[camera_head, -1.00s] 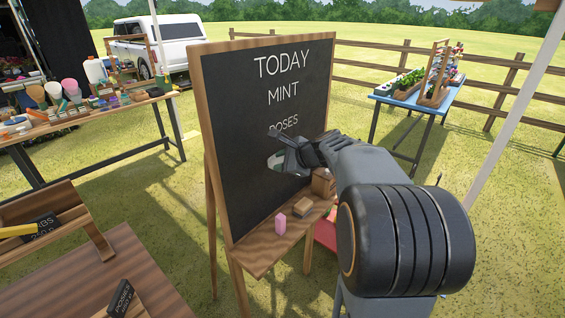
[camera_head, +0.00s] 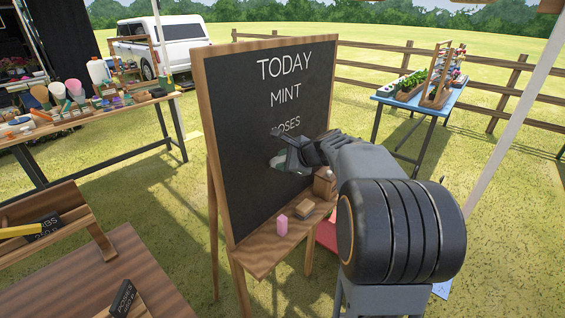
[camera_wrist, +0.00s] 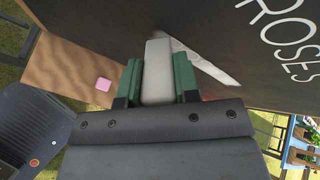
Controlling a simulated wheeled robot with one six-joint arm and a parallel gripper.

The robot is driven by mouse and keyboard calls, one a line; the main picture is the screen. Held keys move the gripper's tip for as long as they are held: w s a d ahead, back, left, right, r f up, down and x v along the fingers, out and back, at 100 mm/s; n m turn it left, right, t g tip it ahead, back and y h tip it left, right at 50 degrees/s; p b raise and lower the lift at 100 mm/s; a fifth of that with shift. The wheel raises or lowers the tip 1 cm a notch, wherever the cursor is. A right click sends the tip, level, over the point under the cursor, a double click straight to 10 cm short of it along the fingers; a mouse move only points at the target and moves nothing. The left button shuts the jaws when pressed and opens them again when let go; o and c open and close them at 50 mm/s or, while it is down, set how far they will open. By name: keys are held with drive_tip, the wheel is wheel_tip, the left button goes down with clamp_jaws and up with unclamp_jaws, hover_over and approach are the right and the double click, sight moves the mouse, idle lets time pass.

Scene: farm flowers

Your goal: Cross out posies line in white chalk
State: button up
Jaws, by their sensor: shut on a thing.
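The framed blackboard (camera_head: 240,150) stands upright in the middle of the head view, lettered TODAY, MINT and ROSES in white. ROSES (camera_head: 287,126) is partly covered by my gripper; no posies line is readable. My gripper (camera_head: 283,147) is at the board just below ROSES. In the wrist view its green-lined jaws are shut on a white chalk (camera_wrist: 157,70) pointing toward the board. A pale wedge-shaped patch (camera_wrist: 208,66) lies on the board beside the chalk. Whether the tip touches the board I cannot tell.
A craft table (camera_head: 100,119) stands at left, a blue plant table (camera_head: 424,103) at right. A wooden table (camera_head: 75,280) fills the lower left.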

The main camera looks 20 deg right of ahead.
drive_tip(key=w+d+p, duration=0.1)
drive_tip(key=w+d, duration=0.2)
drive_tip(key=d, duration=0.3)
drive_tip(key=shift+d+p, duration=0.15)
drive_tip(key=shift+p, duration=0.2)
drive_tip(key=shift+s+a+b, duration=0.35)
drive_tip(key=shift+s+a, duration=0.25)
drive_tip(key=shift+a, duration=0.65)
drive_tip(key=shift+s+a+b, duration=0.35)
drive_tip(key=shift+s+a, duration=0.2)
drive_tip(key=shift+a, duration=0.65)
drive_tip(key=shift+s+a+b, duration=0.35)
drive_tip(key=shift+s+a, duration=0.25)
drive_tip(key=shift+a, duration=0.65)
drive_tip(key=s+d+b, duration=0.1)
drive_tip(key=s+d, duration=0.1)
drive_tip(key=s, duration=0.3)
drive_tip(key=shift+s+d, duration=0.25)
drive_tip(key=shift+d, duration=0.1)
drive_tip(key=s, duration=0.1)
drive_tip(key=s+d, duration=0.1)
drive_tip(key=shift+s+d+b, duration=0.1)
drive_tip(key=shift+s+b, duration=0.25)
